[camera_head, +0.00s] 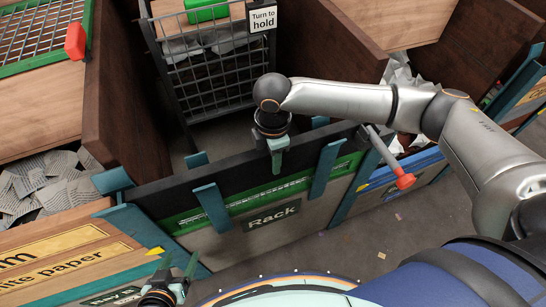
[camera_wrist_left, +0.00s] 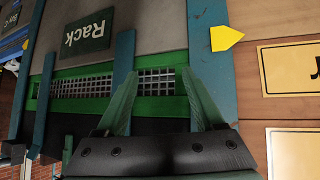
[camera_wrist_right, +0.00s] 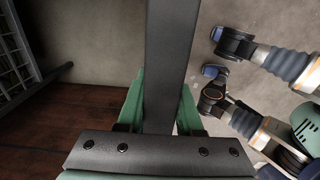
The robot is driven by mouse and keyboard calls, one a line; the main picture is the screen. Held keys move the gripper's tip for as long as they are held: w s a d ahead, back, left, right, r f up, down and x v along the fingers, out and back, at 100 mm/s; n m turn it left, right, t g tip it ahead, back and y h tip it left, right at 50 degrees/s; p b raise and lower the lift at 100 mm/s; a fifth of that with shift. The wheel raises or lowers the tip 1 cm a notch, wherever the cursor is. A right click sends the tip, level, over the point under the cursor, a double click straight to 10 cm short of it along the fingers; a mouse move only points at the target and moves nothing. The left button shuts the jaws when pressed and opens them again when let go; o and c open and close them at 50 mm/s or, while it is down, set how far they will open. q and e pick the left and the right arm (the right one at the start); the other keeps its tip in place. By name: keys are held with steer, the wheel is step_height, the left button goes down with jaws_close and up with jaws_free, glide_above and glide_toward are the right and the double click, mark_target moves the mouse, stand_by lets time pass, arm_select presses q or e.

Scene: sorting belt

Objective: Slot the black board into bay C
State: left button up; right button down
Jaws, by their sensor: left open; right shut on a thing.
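The black board (camera_head: 235,164) is long and stands on edge along the top of the front wall labelled Rack (camera_head: 271,217), behind teal posts. My right gripper (camera_head: 277,158) is shut on its upper edge from above. In the right wrist view the board (camera_wrist_right: 170,60) runs between the fingers. I cannot tell whether the board is lifted off the rack. My left gripper (camera_head: 178,266) is open and empty, low in front of the wall. In its wrist view the open fingers (camera_wrist_left: 160,75) face the green grille. A blue bay panel (camera_head: 385,179) is right of Rack; its lettering is unclear.
A lever with a red tip (camera_head: 404,181) juts out near the blue panel. A wire cage (camera_head: 210,70) with a "Turn to hold" sign (camera_head: 262,18) stands behind the board. Teal posts (camera_head: 325,168) line the front. Paper-filled bays (camera_head: 45,185) lie left. Floor in front is mostly clear.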

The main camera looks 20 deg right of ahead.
steer(key=shift+w+r, duration=0.1)
steer(key=shift+r, duration=0.25)
step_height(320, 180, up, 3)
steer(key=p, duration=0.4)
steer(key=shift+r, duration=0.15)
step_height(320, 180, up, 3)
steer(key=p, duration=0.4)
step_height(320, 180, up, 6)
steer(key=p, duration=0.6)
steer(key=shift+p, duration=0.4)
arm_select(q)
step_height(320, 180, up, 13)
steer(key=s+a, duration=0.1)
steer(key=a, duration=0.1)
steer(key=shift+s+a+n+y, duration=0.2)
steer(key=shift+a+n+y, duration=0.1)
steer(key=shift+a+y, duration=0.1)
arm_select(e)
step_height(320, 180, up, 7)
steer(key=shift+r, duration=0.15)
arm_select(q)
steer(key=shift+s+f, duration=0.1)
